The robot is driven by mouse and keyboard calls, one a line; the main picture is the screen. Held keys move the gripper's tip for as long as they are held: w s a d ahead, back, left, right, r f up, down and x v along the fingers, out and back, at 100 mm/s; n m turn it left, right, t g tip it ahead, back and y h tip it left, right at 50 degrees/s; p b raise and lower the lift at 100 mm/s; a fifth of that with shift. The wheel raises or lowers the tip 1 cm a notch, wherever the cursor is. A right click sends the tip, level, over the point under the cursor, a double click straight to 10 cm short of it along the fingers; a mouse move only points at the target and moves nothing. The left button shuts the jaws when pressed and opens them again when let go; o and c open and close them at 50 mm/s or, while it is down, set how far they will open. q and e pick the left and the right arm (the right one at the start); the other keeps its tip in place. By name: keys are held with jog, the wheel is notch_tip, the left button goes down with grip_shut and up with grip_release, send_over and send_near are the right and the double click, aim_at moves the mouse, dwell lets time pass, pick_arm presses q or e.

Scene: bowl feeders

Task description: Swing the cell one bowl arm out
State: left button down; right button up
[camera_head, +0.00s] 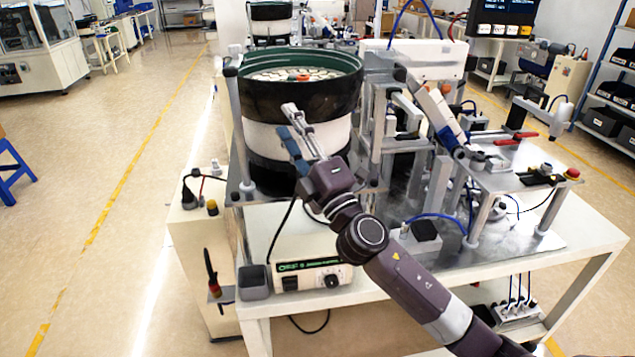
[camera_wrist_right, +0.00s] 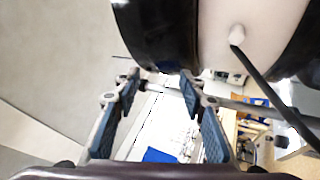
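The bowl feeder (camera_head: 302,98) stands at the left end of the bench, a black bowl with a green rim over a white drum. Pale parts and a small orange-red piece (camera_head: 300,77) lie in it. I cannot make out for sure which part is the bowl arm. My right gripper (camera_head: 286,120) is in front of the drum. In the right wrist view my right gripper (camera_wrist_right: 159,80) has its fingers apart with nothing held. A grey bar (camera_wrist_right: 262,108) runs across behind the fingers; whether it reaches between them I cannot tell. My left gripper is out of view.
A grey post (camera_head: 238,125) stands left of the bowl. Metal fixtures (camera_head: 375,125) crowd the right of the bowl.

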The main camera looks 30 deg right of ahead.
jog(key=s+d+f+m+g+h, duration=0.1)
jog(key=d+f+m+g+h, duration=0.1)
jog(key=f+m, duration=0.2)
jog(key=s+d+f+m+g+h, duration=0.1)
jog(key=s+d+f+m+h, duration=0.1)
jog(key=f, duration=0.6)
jog(key=shift+d+f+m+g+h, duration=0.2)
jog(key=shift+f+m+g+h, duration=0.15)
jog(key=shift+m+h, duration=0.55)
jog(key=shift+c, duration=0.2)
